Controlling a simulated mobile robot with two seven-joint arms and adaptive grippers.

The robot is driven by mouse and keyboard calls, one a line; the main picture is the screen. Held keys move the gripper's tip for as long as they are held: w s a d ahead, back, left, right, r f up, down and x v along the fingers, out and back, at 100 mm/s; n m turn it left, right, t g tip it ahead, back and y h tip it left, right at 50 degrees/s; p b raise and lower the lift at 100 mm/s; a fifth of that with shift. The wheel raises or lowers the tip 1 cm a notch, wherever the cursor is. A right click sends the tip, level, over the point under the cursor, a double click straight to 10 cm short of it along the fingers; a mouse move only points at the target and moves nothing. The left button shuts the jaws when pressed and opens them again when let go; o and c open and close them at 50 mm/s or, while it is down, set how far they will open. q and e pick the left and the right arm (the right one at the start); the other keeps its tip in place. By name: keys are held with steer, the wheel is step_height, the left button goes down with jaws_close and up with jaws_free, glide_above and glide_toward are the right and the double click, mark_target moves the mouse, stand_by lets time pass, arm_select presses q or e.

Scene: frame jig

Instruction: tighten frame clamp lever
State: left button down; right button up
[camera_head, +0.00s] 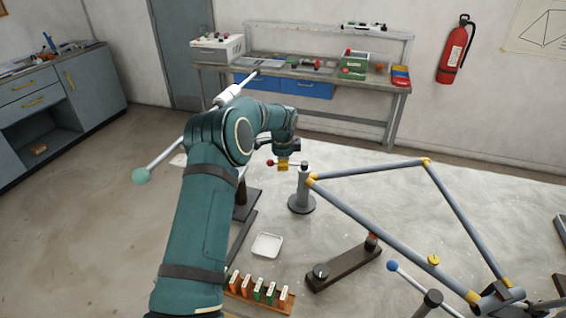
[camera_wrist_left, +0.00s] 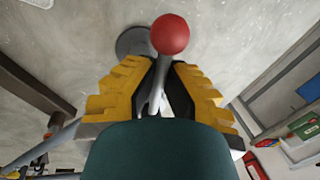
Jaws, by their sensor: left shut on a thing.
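A clamp lever with a red ball knob (camera_head: 270,163) sticks out to the left from the top of a grey round-based post (camera_head: 302,190). My left gripper (camera_head: 283,166) is at this lever, just beside the post. In the left wrist view, the yellow-padded left gripper (camera_wrist_left: 160,92) is shut on the lever's rod, with the red knob (camera_wrist_left: 170,34) beyond the fingertips. The post's round base shows partly behind the knob. The grey tube frame (camera_head: 370,225) with yellow joints has one corner at the post's top. My right gripper is not in view.
A second lever with a blue knob (camera_head: 392,265) stands at the lower right. A dark bar fixture (camera_head: 343,268), a white tray (camera_head: 266,245) and a rack of coloured pieces (camera_head: 283,300) lie on the table. A workbench (camera_head: 300,75) stands behind.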

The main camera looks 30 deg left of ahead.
arm_select(q)
steer(key=s+d+n+g+y, duration=0.1)
steer(key=s+d+n+g, duration=0.1)
steer(key=d+n, duration=0.6)
steer(key=shift+s+n, duration=0.55)
steer(key=shift+n, duration=2.35)
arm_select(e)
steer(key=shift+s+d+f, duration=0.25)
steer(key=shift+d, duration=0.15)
arm_select(q)
steer(key=shift+f, duration=0.15)
steer(key=c, duration=1)
jaws_free()
steer(key=shift+w, duration=0.1)
steer(key=shift+r, duration=0.2)
steer(key=r, duration=0.4)
steer(key=d+r, duration=0.1)
steer(key=r, duration=0.2)
steer(key=d+r, duration=0.1)
steer(key=r, duration=0.3)
steer(key=shift+w+d+r, duration=0.2)
steer(key=shift+w+r, duration=0.05)
steer(key=shift+r, duration=0.05)
